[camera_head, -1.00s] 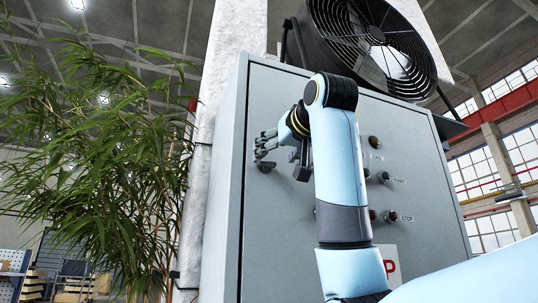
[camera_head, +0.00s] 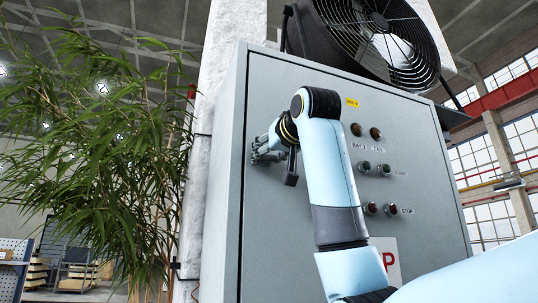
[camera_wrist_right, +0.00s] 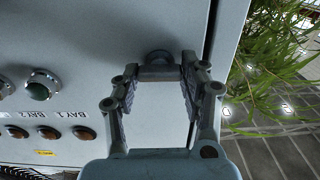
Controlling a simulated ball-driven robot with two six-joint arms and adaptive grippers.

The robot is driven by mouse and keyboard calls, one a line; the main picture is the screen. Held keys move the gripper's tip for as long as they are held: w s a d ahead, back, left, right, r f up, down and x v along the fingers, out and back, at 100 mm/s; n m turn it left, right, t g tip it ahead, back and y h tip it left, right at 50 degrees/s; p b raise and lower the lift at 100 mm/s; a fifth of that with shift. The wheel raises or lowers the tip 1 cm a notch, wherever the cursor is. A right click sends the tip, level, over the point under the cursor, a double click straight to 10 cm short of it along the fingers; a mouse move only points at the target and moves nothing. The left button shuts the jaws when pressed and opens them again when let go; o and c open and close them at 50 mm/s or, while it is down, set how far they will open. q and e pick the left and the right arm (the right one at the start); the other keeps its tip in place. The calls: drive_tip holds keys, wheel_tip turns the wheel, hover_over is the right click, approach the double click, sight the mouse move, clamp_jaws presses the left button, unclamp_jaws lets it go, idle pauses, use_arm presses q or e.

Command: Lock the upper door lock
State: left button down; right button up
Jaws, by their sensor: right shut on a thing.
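The upper door lock (camera_wrist_right: 158,57) is a grey round boss with a short bar-like handle on the grey cabinet door, near the door's edge in the right wrist view. My right gripper (camera_wrist_right: 159,74) has its two fingers on either side of the handle and is shut on it. In the head view my right gripper (camera_head: 265,154) is against the upper left of the cabinet door (camera_head: 285,240) and hides the lock. The handle's exact angle is hard to tell. My left gripper is not in view.
Indicator lamps and buttons (camera_head: 371,168) sit on the door to the right of my right arm. A large fan (camera_head: 378,40) stands above the cabinet. A leafy plant (camera_head: 100,150) stands to the left. A white pillar (camera_head: 203,150) is behind the cabinet.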

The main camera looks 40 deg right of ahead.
drive_tip(key=shift+c, duration=1)
drive_tip(key=shift+m, duration=0.3)
drive_tip(key=m+b, duration=0.2)
drive_tip(key=m, duration=0.1)
drive_tip(key=shift+f+m+b, duration=0.1)
drive_tip(key=shift+m+b, duration=0.2)
drive_tip(key=m+b, duration=0.2)
drive_tip(key=m, duration=0.2)
drive_tip(key=shift+d+m+b, duration=0.1)
drive_tip(key=shift+m+b, duration=0.2)
drive_tip(key=shift+b, duration=0.1)
drive_tip(key=m+b, duration=0.3)
drive_tip(key=m, duration=0.2)
drive_tip(key=shift+f+b, duration=0.1)
drive_tip(key=shift+b, duration=0.2)
drive_tip(key=shift+m+b, duration=1.1)
drive_tip(key=shift+m, duration=0.9)
